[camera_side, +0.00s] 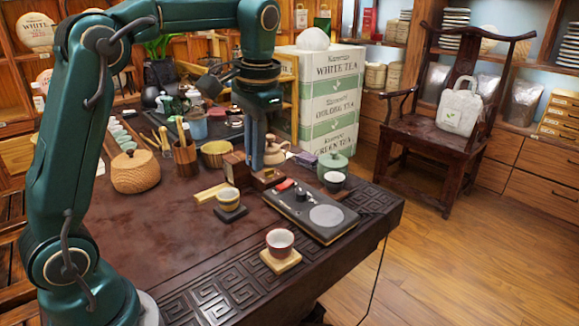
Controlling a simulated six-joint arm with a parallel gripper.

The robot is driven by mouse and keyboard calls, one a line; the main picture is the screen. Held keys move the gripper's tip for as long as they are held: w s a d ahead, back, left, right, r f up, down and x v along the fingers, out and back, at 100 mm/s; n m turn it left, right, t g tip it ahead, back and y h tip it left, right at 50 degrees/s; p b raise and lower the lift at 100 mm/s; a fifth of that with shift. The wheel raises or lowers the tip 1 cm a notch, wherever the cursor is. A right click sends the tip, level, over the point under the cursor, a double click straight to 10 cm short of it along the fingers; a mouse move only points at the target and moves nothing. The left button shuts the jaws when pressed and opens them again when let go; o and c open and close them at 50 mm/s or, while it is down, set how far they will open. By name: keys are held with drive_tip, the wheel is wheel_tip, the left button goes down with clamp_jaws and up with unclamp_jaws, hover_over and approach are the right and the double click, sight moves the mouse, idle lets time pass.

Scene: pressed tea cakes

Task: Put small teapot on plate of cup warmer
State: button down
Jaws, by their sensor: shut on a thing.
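The small teapot (274,153), tan with a knobbed lid, is near the middle of the table's far part. My gripper (260,168) points down at it and is shut on it. The near finger hides the teapot's left side, and the exact grip and any gap under the teapot are hard to tell. The cup warmer (291,207) is a dark flat slab lying in front and to the right. Its round grey plate (326,216) is bare, at its near right end. Small red and white items lie on its far left part.
A yellow cup (228,197) and a red-and-white cup (280,241) sit on coasters nearer. Wooden blocks (236,166) crowd the gripper. The table's front left is clear.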

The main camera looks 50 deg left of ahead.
drive_tip(key=w+a+f+n, duration=0.1)
drive_tip(key=w+a+n, duration=0.15)
drive_tip(key=a, duration=0.35)
drive_tip(key=n, duration=0.6)
hover_over(177, 196)
wheel_tip(177, 196, down, 10)
drive_tip(key=shift+g+h, duration=0.3)
drive_tip(key=shift+w+f, duration=0.15)
drive_tip(key=shift+f, duration=3.25)
drive_tip(key=shift+f, duration=0.15)
drive_tip(key=c, duration=1)
unclamp_jaws()
